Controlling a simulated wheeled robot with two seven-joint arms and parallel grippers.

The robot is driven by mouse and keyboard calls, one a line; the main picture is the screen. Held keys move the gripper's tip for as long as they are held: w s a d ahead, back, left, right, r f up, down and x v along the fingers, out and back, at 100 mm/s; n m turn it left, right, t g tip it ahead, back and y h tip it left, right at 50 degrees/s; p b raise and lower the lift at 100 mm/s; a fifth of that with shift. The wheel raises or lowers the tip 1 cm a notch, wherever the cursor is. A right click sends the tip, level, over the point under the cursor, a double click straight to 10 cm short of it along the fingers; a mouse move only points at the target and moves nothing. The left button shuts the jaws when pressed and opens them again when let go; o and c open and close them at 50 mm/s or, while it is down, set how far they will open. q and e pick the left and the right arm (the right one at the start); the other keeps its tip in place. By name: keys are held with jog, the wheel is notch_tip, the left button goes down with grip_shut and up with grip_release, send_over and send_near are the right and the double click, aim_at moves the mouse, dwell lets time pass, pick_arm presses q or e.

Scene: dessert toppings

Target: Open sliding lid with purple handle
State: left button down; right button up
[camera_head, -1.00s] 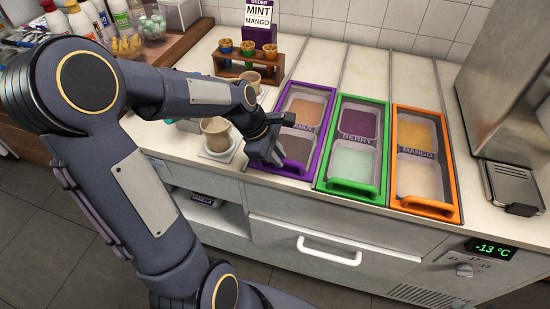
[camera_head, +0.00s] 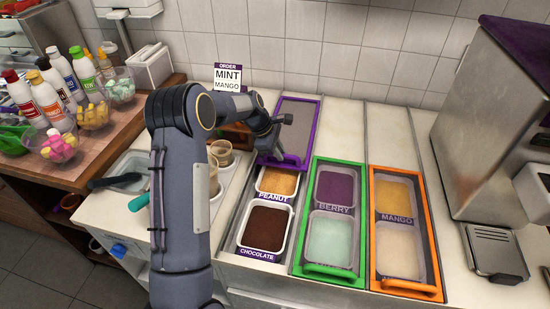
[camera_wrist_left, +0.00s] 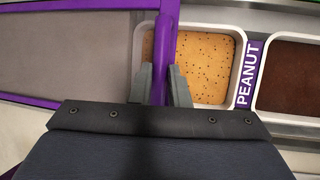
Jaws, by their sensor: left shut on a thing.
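The sliding lid with the purple frame and handle (camera_head: 311,112) is slid back toward the wall in the head view. Below it the peanut tub (camera_head: 278,182) and the chocolate tub (camera_head: 266,229) lie uncovered. My left gripper (camera_head: 277,153) is at the lid's near edge. In the left wrist view its two fingers (camera_wrist_left: 161,88) stand on either side of the purple handle bar (camera_wrist_left: 165,45) and are shut on it. The lid's front bar crosses over part of the peanut tub (camera_wrist_left: 208,68). My right gripper is not in view.
The green-framed lid (camera_head: 333,276) and the orange-framed lid (camera_head: 408,289) cover their tubs to the right. A steel machine (camera_head: 482,130) stands at the right. Cups (camera_head: 221,152) sit beside my arm, and the order sign (camera_head: 228,78) stands behind it.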

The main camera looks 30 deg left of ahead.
pick_arm(q)
jog(key=shift+w+a+p, duration=0.2)
jog(key=shift+w+a, duration=0.05)
jog(key=shift+w, duration=0.75)
jog(key=shift+w+a+p, duration=0.2)
jog(key=shift+w+p, duration=0.05)
jog(key=shift+w, duration=0.7)
jog(key=shift+w+a+p, duration=0.2)
jog(key=shift+w+a, duration=0.05)
jog(key=shift+w, duration=0.75)
jog(key=c, duration=1.4)
grip_release()
jog(key=shift+b+v, duration=0.7)
jog(key=shift+v, duration=3.2)
